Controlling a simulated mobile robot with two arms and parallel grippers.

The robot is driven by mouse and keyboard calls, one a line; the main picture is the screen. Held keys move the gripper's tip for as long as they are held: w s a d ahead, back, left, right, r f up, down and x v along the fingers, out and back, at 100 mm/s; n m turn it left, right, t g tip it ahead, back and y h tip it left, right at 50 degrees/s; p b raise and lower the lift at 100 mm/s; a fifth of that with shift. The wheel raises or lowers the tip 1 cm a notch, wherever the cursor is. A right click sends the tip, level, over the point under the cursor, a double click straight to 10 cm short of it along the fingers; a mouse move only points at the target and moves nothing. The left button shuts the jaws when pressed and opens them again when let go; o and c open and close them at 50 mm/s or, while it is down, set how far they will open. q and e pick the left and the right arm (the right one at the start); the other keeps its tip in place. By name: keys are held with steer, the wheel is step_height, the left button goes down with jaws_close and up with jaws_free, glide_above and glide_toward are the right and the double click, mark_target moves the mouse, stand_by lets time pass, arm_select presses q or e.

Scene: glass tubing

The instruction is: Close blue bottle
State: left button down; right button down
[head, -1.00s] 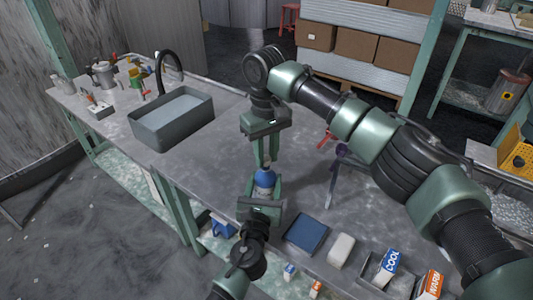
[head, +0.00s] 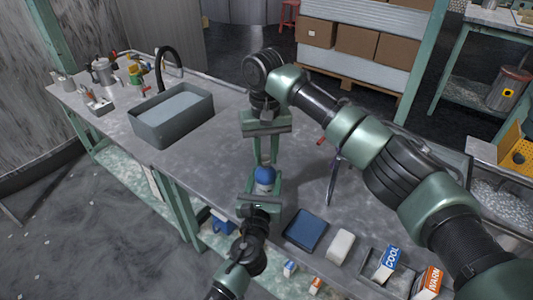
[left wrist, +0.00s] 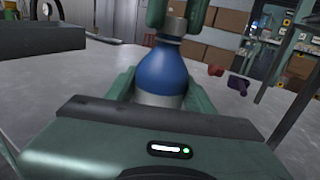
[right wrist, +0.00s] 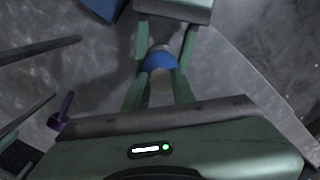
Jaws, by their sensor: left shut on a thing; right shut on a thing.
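The blue bottle (head: 265,176) stands upright over the table, with a blue shoulder and a paler band below. My left gripper (head: 260,192) is shut around its body from the near side, as the left wrist view of the bottle (left wrist: 162,76) shows. A grey cap (left wrist: 174,25) is at the bottle's neck. My right gripper (head: 265,164) points down from above, its fingers shut on the cap. In the right wrist view the cap (right wrist: 160,88) lies between my right fingers, above the blue shoulder. I cannot tell whether the cap is fully seated.
A blue tray (head: 306,230), a white block (head: 341,246) and the COOL box (head: 388,263) and WARM box (head: 428,284) lie along the near edge. A stand with a purple clamp (head: 336,165) is close to the right. The sink (head: 172,118) is at the left.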

steer(key=m, duration=0.4)
steer(key=shift+a+m, duration=0.2)
steer(key=shift+m, duration=0.2)
steer(key=m, duration=0.5)
steer(key=shift+a, duration=0.15)
steer(key=m, duration=0.7)
steer(key=shift+w+a, duration=0.1)
steer(key=shift+w, duration=0.05)
steer(key=m, duration=0.8)
steer(key=shift+w, duration=0.15)
steer(key=m, duration=0.5)
steer(key=shift+w+d, duration=0.15)
steer(key=shift+d, duration=0.05)
steer(key=c, duration=1.2)
jaws_free()
steer(key=shift+o, duration=0.2)
